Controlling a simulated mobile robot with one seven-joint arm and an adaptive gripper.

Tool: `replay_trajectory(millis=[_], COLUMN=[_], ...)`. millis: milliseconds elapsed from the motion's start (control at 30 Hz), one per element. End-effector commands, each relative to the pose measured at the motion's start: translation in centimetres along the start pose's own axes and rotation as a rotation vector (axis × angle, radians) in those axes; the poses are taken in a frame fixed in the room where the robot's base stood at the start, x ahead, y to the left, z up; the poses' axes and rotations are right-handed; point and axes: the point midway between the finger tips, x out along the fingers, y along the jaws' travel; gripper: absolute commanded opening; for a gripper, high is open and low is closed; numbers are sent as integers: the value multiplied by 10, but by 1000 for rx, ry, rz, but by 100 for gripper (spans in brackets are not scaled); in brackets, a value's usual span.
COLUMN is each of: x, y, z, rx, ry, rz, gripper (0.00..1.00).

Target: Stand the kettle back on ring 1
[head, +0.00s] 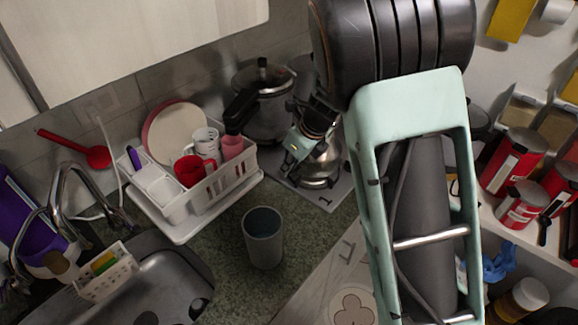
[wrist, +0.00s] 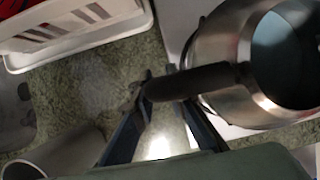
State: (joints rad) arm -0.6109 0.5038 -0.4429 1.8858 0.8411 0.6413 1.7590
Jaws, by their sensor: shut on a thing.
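The kettle (head: 322,168) is a shiny steel pot, partly hidden by my gripper and arm in the head view. In the wrist view the kettle (wrist: 225,62) is at the upper right, its open top showing, with a dark handle (wrist: 195,82) pointing left. My gripper (wrist: 158,90) is shut on that handle; in the head view my gripper (head: 303,138) is at the kettle's upper left. The grey hob plate (head: 338,194) marked "1" lies under the kettle. I cannot tell whether the kettle touches it. The ring itself is hidden.
A pressure cooker (head: 266,118) stands behind, left of the kettle. A white dish rack (head: 212,202) with cups is to the left. A grey cup (head: 263,240) stands on the green counter in front. Red tins (head: 512,160) are at the right.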

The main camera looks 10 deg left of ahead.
Motion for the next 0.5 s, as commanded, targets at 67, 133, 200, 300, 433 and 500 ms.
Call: replay_trajectory(millis=[67,133,200,300,433,500], x=[1,3,5,7,10,10], y=[-1,-2,-2,-2,0,0], z=[0,-1,-1,-2,-5,-5], rx=[-1,-1,-1,-1,0,0], ry=[-3,-3,-3,-3,0,0], rz=[-4,-4,-4,-4,-1,-1], gripper=[0,0,0,0,15,23])
